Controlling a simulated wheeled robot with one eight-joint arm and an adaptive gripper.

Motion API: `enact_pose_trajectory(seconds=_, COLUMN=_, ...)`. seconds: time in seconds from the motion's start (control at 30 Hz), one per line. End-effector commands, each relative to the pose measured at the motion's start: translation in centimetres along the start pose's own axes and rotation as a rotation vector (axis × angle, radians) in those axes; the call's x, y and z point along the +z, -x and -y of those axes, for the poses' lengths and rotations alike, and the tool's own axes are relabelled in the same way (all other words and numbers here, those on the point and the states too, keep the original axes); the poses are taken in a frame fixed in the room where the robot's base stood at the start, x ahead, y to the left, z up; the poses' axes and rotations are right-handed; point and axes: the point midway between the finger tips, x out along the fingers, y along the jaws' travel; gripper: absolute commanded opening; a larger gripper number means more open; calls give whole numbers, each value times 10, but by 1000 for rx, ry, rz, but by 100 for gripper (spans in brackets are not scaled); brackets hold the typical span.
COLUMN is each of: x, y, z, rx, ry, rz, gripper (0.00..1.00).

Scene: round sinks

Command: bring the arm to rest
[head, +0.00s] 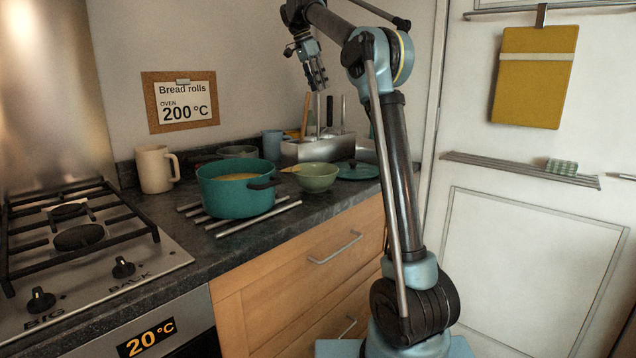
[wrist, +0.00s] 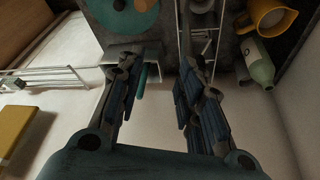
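My gripper (head: 316,74) hangs in the air above the back of the counter, pointing down, over the metal utensil holder. In the wrist view my gripper (wrist: 164,90) has its two fingers spread apart with nothing between them. My arm rises from the front of the drawers and bends over at the top. Nothing is touching the gripper.
On the counter (head: 255,233) stand a teal pot (head: 235,195) on a metal rack, a green bowl (head: 318,178), a cream mug (head: 155,169) and a metal utensil holder (head: 312,150). A gas hob (head: 80,238) is at left. A yellow board (head: 533,78) hangs at right.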

Motion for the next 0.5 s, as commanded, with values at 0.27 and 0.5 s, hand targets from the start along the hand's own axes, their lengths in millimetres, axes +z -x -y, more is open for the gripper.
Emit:
enact_pose_trajectory(seconds=0.27, x=-11, y=-28, z=-68, rx=-17, ry=150, rz=47, gripper=34)
enact_pose_trajectory(seconds=0.5, x=-10, y=-61, z=-130, rx=-42, ry=286, rz=83, gripper=34)
